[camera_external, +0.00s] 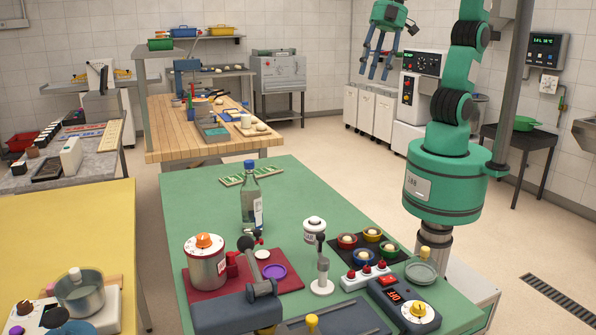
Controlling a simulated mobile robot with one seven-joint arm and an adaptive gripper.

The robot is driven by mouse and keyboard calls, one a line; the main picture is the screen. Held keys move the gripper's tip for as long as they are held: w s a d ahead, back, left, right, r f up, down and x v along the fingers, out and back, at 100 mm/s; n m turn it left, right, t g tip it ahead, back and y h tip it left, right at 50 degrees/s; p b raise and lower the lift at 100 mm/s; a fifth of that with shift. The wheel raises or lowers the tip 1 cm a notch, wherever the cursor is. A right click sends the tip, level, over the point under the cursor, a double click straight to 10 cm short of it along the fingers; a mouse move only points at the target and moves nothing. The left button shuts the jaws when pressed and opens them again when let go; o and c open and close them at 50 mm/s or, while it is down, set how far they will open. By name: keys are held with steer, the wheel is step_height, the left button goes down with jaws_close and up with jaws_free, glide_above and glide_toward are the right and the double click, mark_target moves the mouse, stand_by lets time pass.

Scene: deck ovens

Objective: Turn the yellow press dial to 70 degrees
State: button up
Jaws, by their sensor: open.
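A yellow dial (418,309) on a white round face sits on top of a dark control box (393,297) at the front right of the green table. The box has a small red display (393,294) and red parts; its digits are too small to read surely. The angle of the dial is also too small to tell. My gripper (378,72) is high at the top of the view, open and empty, with its fingers pointing down. It is well above and apart from the dial and touches nothing.
The green table (185,205) also bears a bottle (251,205), a pot with an orange knob (206,262), a red mat (292,283), a white upright stand (322,276), a red-switched strip (364,278) and a black tray (345,253). The table's back left is mostly clear.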

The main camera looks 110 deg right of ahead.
steer(key=w+a+f+n+g, duration=0.1)
steer(key=w+a+f+n, duration=0.25)
steer(key=w+a, duration=0.5)
steer(key=n+g+h+b, duration=0.1)
steer(key=n+g+b, duration=0.2)
steer(key=n, duration=0.6)
glide_above(419, 305)
step_height(419, 305, down, 25)
steer(key=shift+f, duration=0.15)
steer(key=shift+f, duration=0.15)
step_height(419, 305, down, 14)
steer(key=b, duration=0.2)
steer(key=shift+r+b, duration=0.25)
steer(key=shift+b, duration=0.05)
jaws_close()
